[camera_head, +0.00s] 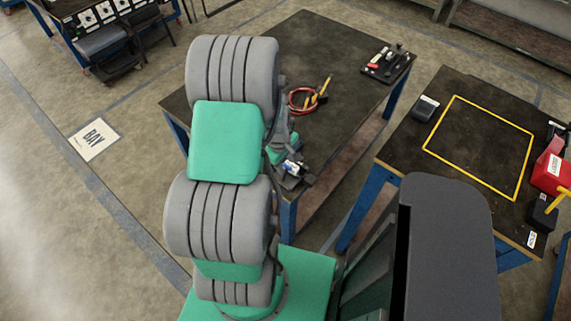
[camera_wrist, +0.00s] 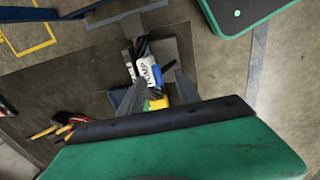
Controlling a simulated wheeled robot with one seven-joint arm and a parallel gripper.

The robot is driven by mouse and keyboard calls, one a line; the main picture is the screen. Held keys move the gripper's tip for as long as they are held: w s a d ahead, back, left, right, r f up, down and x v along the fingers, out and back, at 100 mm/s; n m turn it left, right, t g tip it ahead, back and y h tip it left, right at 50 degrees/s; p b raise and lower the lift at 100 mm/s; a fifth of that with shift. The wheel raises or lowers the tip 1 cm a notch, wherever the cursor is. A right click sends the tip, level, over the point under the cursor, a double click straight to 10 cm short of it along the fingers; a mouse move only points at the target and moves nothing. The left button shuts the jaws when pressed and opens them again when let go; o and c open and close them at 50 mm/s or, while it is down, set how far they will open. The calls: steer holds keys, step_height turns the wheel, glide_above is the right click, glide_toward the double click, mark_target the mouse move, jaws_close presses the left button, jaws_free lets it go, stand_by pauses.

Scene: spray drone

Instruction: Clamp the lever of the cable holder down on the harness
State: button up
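A small white and blue part with lettering (camera_wrist: 148,72) sits at the table edge, with a yellow piece (camera_wrist: 158,103) at its near end. It also shows small in the head view (camera_head: 292,168). I cannot tell which piece is the lever of the cable holder. A dark piece (camera_wrist: 139,46) lies just beyond it on a grey plate (camera_wrist: 166,48). It is too small to tell whether this is the harness. My gripper (camera_wrist: 158,76) has its fingers apart, one on each side of the white and blue part. A gap shows at the right finger. In the head view, my arm partly hides this area.
The dark table (camera_head: 322,50) carries a red cable coil (camera_head: 300,100) with yellow-handled tools and a tray of small tools (camera_head: 386,64) at its far right corner. A second table (camera_head: 468,190) with a yellow outline and a red box (camera_head: 552,172) stands to the right.

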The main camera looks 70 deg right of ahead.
steer(key=shift+d+f, duration=0.15)
steer(key=shift+f, duration=0.75)
jaws_close()
